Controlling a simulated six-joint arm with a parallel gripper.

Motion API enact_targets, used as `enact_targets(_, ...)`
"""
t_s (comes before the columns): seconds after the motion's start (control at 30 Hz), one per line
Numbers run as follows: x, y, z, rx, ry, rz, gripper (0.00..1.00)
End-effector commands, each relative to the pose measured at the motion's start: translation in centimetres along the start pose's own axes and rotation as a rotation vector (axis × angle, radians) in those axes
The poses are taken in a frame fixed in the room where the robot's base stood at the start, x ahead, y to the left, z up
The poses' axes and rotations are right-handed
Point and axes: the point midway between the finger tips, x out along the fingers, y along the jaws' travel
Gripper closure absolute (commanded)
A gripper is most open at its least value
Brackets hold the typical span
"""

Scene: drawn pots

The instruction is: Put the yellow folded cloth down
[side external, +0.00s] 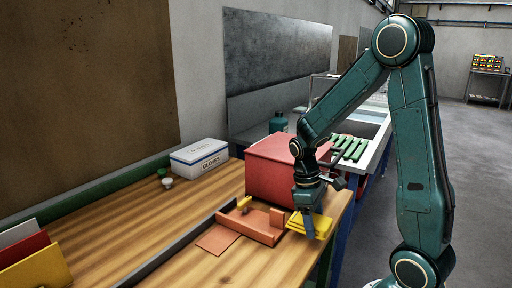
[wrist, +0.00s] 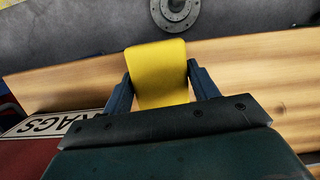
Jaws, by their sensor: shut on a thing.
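The yellow folded cloth (side external: 322,225) is at the right edge of the wooden bench, in front of the red box. My gripper (side external: 308,232) points down and is shut on the cloth. In the wrist view the cloth (wrist: 158,75) sits between the two blue fingers of my gripper (wrist: 160,88), its far end reaching past the fingertips. I cannot tell whether the cloth touches the bench top.
The red box (side external: 275,170) stands right behind my gripper; its label reading "RAGS" (wrist: 45,124) shows in the wrist view. A white gloves box (side external: 200,157) stands farther back. Bare bench top (side external: 130,215) extends left.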

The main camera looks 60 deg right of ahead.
Motion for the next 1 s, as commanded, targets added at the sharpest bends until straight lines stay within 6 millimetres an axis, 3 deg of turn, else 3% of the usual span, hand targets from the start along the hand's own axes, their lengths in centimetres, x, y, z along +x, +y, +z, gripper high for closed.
enact_targets(0.3, 0.6, 0.0, -0.1, 0.000, -0.001, 0.000, 0.77)
enact_targets(0.7, 3.8, 0.1, -0.8, 0.000, -0.002, 0.000, 0.77)
enact_targets(1.0, 4.0, 0.1, -0.9, 0.000, 0.000, 0.000, 0.77)
